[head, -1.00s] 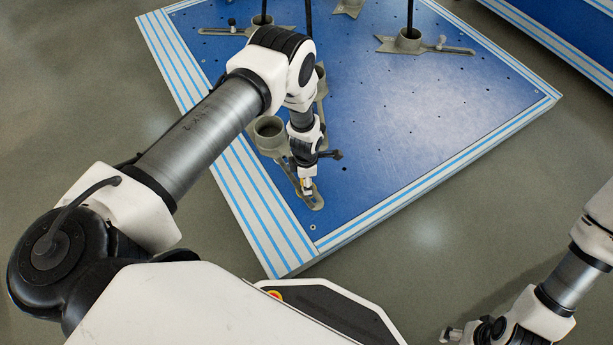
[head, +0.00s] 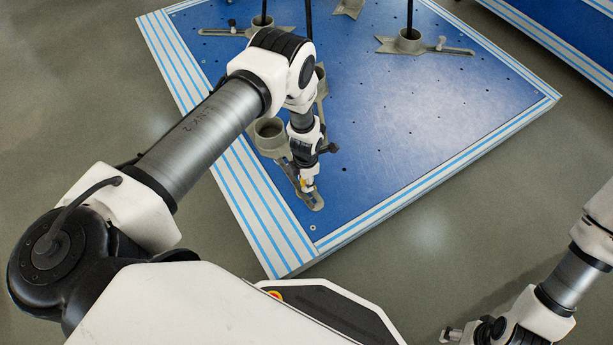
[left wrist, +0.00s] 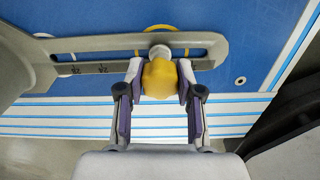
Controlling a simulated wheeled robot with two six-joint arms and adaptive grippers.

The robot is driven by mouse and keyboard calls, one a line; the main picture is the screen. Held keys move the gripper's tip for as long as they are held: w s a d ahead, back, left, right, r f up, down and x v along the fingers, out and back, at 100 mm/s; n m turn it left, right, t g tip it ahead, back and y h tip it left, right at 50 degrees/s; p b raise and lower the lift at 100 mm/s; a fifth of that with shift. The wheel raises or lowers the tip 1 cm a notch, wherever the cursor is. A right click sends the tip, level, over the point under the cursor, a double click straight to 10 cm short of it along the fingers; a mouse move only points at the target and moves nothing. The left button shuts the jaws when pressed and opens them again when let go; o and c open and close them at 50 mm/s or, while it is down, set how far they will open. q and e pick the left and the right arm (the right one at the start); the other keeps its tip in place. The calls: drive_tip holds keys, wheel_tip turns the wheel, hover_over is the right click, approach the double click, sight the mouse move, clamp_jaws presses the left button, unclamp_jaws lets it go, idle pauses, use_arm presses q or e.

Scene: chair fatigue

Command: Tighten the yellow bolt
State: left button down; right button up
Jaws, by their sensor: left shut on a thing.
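The yellow bolt (left wrist: 160,78) is in the middle of the left wrist view, in the slot of a grey metal bracket (left wrist: 85,66) with number marks. My left gripper (left wrist: 160,88) is shut on the bolt's yellow head, one finger on each side. In the head view my left gripper (head: 308,188) points down at the slotted end of the bracket (head: 317,204), and the bolt is mostly hidden there. My right gripper (head: 452,334) is at the bottom right, away from the platform; its fingers are too small to judge.
The bracket lies on a blue platform (head: 420,130) with small holes and a striped white edge. A grey cup-shaped holder (head: 268,135) stands beside my left forearm. Other brackets with dark posts stand at the back. The platform's right half is clear.

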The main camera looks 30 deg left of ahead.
use_arm(q)
drive_tip(key=m, duration=0.3)
drive_tip(key=shift+m, duration=0.3)
drive_tip(key=m, duration=0.4)
drive_tip(key=shift+b, duration=0.3)
drive_tip(key=c, duration=0.8)
unclamp_jaws()
drive_tip(key=shift+o, duration=0.2)
wheel_tip(320, 180, up, 12)
